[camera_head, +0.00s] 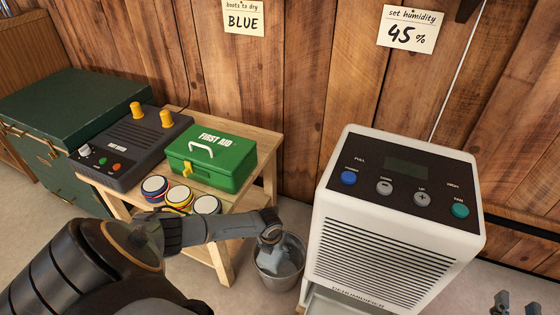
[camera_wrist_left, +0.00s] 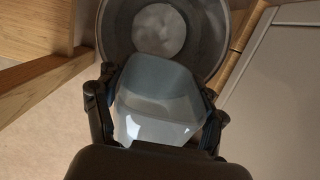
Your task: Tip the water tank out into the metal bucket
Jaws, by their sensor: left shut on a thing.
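The metal bucket (camera_head: 276,281) stands on the floor between the wooden table and the dehumidifier. It also shows in the left wrist view (camera_wrist_left: 108,30), with a pale round patch at its bottom. My left gripper (camera_head: 270,236) is shut on the water tank (camera_head: 287,258), a translucent blue-grey container. The tank (camera_wrist_left: 160,95) lies between both fingers in the left wrist view and overlaps the bucket's mouth; it looks tilted. I cannot tell whether water is leaving it. My right gripper (camera_head: 516,304) is at the bottom right edge, its fingertips apart and empty.
The white dehumidifier (camera_head: 395,215) stands close right of the bucket, with an opening low at its front. The wooden table (camera_head: 262,140) on the left holds a green first aid box (camera_head: 212,160), a boot dryer (camera_head: 130,145) and several round tins (camera_head: 180,194).

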